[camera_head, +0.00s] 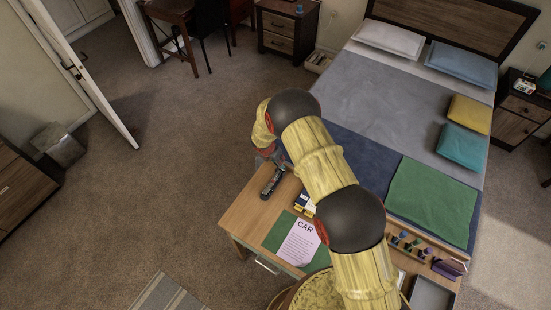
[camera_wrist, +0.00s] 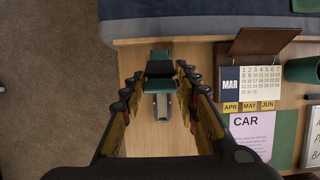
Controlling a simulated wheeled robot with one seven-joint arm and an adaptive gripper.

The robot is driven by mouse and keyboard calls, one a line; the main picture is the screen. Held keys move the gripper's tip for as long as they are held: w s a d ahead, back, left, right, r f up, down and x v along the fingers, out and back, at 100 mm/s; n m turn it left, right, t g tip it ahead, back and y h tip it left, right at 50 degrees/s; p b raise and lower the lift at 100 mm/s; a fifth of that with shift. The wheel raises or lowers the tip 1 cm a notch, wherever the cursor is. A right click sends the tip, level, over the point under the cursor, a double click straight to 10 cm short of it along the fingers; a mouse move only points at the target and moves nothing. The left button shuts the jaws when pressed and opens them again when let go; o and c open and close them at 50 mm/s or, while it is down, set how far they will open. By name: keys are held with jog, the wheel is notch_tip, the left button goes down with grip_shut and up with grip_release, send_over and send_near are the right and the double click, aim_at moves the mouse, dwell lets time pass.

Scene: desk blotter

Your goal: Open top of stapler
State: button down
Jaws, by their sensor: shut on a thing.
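The stapler (camera_wrist: 161,104) lies on the wooden desk, near its left edge. It has a dark green and black body, with a pale metal strip toward the near end in the wrist view. It also shows in the head view (camera_head: 269,187), with its far end close under my gripper (camera_head: 281,161). In the wrist view my gripper (camera_wrist: 160,78) has one finger on each side of the stapler's black upper part and is shut on it. Most of the hand is hidden behind my arm in the head view. How far the top is raised is hard to tell.
The desk (camera_head: 238,214) holds a March calendar (camera_wrist: 248,83), a green blotter (camera_wrist: 287,135) with a "CAR" paper (camera_wrist: 252,134), and a green cup (camera_wrist: 302,70). A grey tray (camera_head: 432,293) is at the right. The bed (camera_head: 375,95) stands behind the desk. Carpet is open at left.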

jog(key=c, duration=1.4)
grip_release()
jog(key=v, duration=1.2)
